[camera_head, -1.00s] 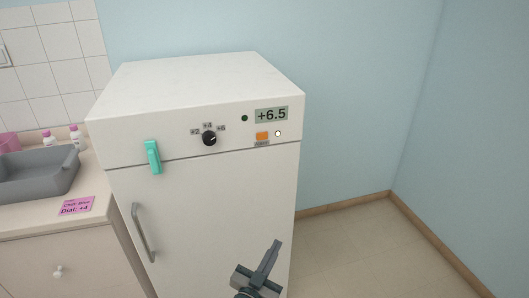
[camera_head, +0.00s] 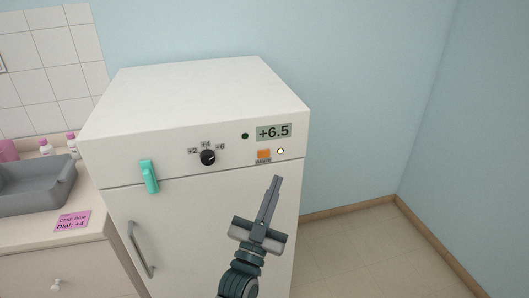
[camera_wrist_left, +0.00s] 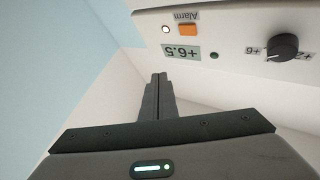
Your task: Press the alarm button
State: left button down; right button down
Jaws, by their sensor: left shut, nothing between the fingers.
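The orange alarm button (camera_head: 264,154) sits on the front panel of the white fridge (camera_head: 200,225), below the display (camera_head: 273,131) that reads +6.5. A small round light (camera_head: 281,151) right of the button glows white. My left gripper (camera_head: 276,180) is shut and empty, its tips pointing up a little below the button and apart from it. In the left wrist view, the button (camera_wrist_left: 187,30) shows upside down beside its "Alarm" label, beyond the shut fingers (camera_wrist_left: 159,77). My right gripper is not in view.
A black dial (camera_head: 208,157) marked +2, +4, +6 and a teal latch (camera_head: 149,176) are on the fridge front. A counter with a grey basin (camera_head: 35,190) and a pink note (camera_head: 73,221) stands at left. Floor right of the fridge is clear.

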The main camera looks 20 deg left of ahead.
aim_at(264, 154)
pick_arm(q)
jog(key=shift+w, duration=0.1)
jog(key=shift+w+a+b, duration=0.4)
jog(key=shift+w+a, duration=0.4)
jog(key=shift+w, duration=0.4)
jog(key=shift+w+a+b, duration=0.35)
jog(key=shift+w+a, duration=0.5)
jog(key=shift+w, duration=0.3)
jog(key=shift+w+a+b, duration=0.4)
jog(key=shift+w+a, duration=0.4)
jog(key=shift+w, duration=0.4)
jog(key=shift+w+a, duration=0.45)
jog(key=shift+w, duration=0.15)
dwell(0.6)
jog(key=shift+s+d, duration=0.1)
dwell(0.3)
jog(key=shift+s+d+p, duration=0.35)
jog(key=shift+s, duration=0.2)
